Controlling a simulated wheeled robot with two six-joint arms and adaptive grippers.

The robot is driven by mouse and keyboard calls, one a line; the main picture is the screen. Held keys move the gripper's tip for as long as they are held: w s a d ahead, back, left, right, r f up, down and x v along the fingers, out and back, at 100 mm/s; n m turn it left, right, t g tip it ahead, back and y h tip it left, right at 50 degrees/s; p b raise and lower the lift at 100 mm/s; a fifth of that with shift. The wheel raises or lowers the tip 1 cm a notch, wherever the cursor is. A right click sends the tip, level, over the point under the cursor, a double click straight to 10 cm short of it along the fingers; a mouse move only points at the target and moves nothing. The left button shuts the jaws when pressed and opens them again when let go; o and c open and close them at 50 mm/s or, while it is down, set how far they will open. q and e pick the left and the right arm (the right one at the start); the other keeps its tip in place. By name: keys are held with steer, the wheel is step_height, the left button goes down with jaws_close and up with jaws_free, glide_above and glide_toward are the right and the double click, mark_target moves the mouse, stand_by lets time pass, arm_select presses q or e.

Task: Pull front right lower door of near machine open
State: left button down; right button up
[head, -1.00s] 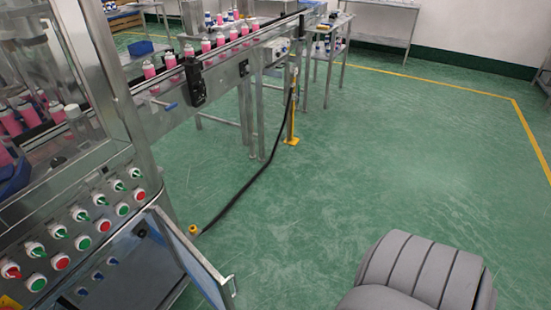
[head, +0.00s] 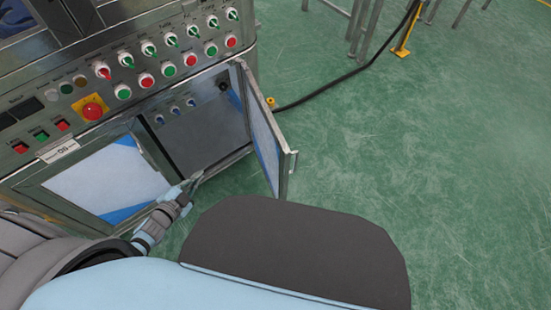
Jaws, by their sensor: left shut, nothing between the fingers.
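The near machine's front right lower door (head: 268,140) stands swung outward, hinged on its right side, with a handle (head: 293,161) on its free edge. Behind it the cabinet opening (head: 205,130) shows a grey interior with a few small round fittings. My left gripper (head: 196,180) is shut and empty, in front of the opening's lower edge and left of the door, apart from the handle. Whether its tips touch the frame I cannot tell. My right gripper is out of view.
A closed left lower door (head: 105,178) sits beside the opening. Above is a panel with several knobs, buttons and a red emergency stop (head: 92,107). A black cable (head: 345,78) runs over the green floor near a yellow post (head: 405,35). Floor to the right is clear.

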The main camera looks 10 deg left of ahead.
arm_select(q)
steer(key=w+d+r+m+t+h+b, duration=0.2)
steer(key=w+d+r+m+h+b, duration=0.3)
steer(key=m, duration=0.3)
steer(key=m+g+h+b, duration=0.1)
steer(key=m+g+h, duration=0.4)
steer(key=m+h, duration=0.4)
glide_toward(279, 144)
steer(key=shift+m+y, duration=0.4)
steer(key=shift+m, duration=0.1)
steer(key=b+x, duration=0.1)
steer(key=x, duration=0.5)
steer(key=shift+r, duration=0.1)
steer(key=shift+w+d, duration=0.25)
steer(key=shift+d, duration=0.15)
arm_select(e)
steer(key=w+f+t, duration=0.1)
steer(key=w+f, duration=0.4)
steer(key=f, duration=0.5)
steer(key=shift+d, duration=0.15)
arm_select(q)
steer(key=shift+d+r, duration=0.1)
